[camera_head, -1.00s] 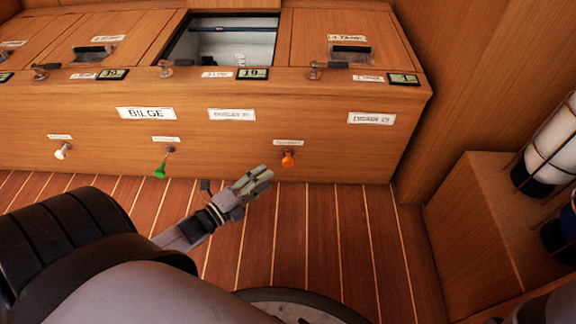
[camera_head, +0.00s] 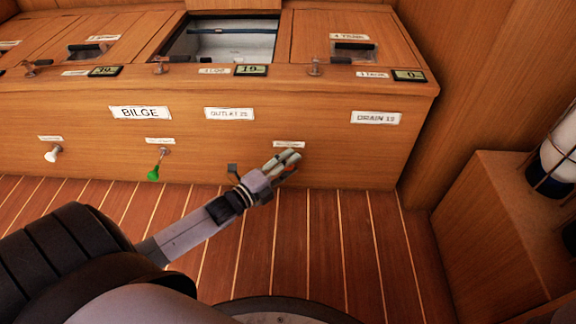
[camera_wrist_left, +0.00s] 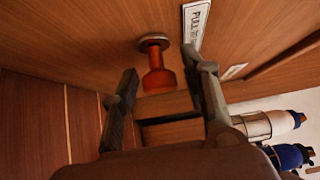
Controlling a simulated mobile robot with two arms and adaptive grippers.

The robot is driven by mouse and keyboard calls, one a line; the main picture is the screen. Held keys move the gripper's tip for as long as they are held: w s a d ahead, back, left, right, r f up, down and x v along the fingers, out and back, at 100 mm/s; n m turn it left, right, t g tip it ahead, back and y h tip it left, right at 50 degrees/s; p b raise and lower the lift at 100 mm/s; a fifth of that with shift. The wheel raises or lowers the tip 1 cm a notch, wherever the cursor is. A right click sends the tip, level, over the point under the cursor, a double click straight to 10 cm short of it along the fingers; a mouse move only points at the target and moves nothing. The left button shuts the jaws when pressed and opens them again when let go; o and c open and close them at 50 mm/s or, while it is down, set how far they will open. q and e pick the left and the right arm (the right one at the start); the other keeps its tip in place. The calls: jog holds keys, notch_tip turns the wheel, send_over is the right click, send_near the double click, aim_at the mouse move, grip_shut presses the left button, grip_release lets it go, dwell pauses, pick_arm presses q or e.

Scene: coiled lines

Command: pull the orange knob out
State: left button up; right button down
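The orange knob (camera_wrist_left: 160,80) sticks out from the wooden panel in the left wrist view, on a short stem with a pale round base. My left gripper (camera_head: 286,160) is at the right-hand knob's place on the cabinet front in the head view and hides most of it. In the left wrist view, the fingers of my left gripper (camera_wrist_left: 164,78) are spread on either side of the orange knob, with gaps showing. A "PULL" label (camera_wrist_left: 195,20) is beside the knob. My right gripper is not in view.
A green knob (camera_head: 153,172) and a white knob (camera_head: 51,155) are further left on the cabinet front (camera_head: 330,150). A wooden box (camera_head: 490,215) with caged bottles stands at the right. The striped floor (camera_head: 340,240) in front is clear.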

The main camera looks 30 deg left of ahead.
pick_arm(q)
grip_shut()
dwell(0.6)
